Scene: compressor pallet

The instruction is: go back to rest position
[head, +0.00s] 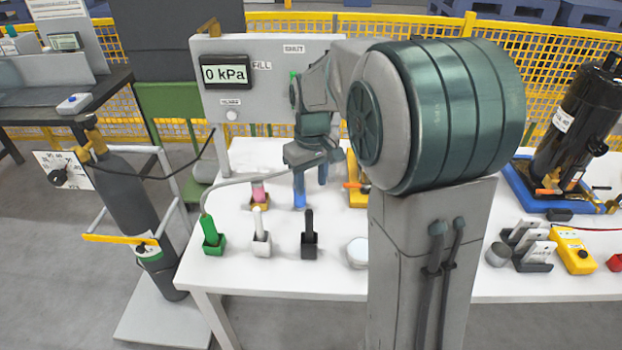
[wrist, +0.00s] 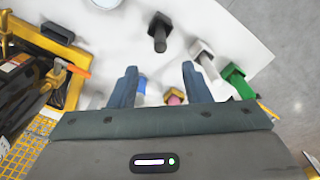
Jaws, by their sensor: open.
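My gripper (head: 311,180) is above the back part of the white table (head: 285,282), pointing down. In the wrist view my gripper (wrist: 159,68) has its two fingers wide apart with nothing between their tips. A blue item (head: 299,196) stands just below and behind the fingers in the head view. It is partly hidden by a finger in the wrist view (wrist: 141,88). My arm hides the middle of the table.
A green-handled holder (head: 212,240), a white one (head: 261,240) and a black one (head: 309,242) line the front left. A grey panel with a 0 kPa display (head: 225,74) rises behind. A black compressor (head: 573,120) and yellow meter (head: 572,250) are at right.

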